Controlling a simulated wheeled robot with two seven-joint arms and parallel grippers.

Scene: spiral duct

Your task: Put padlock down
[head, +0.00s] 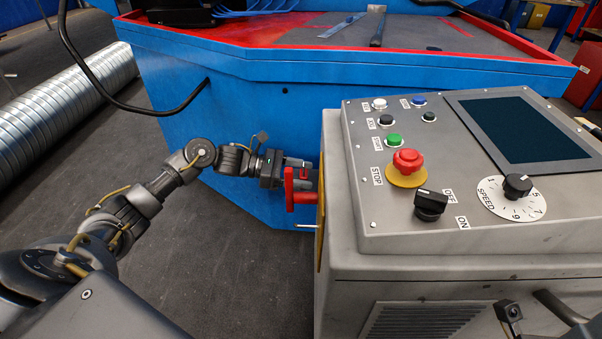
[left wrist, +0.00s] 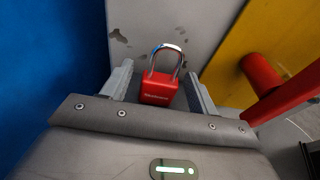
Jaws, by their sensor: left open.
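The padlock (left wrist: 159,88) has a red body and a silver shackle that points away from my wrist. In the left wrist view it sits between the two spread fingers of my left gripper (left wrist: 164,88), with a gap visible on each side. What carries its underside is hidden. My right gripper is not in view.
A red handle (left wrist: 290,98) on a yellow plate (left wrist: 240,50) is close to the right of my left gripper. A blue bench (head: 250,95) stands behind. The cabinet top carries buttons, an emergency stop (head: 407,162) and a screen (head: 520,128).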

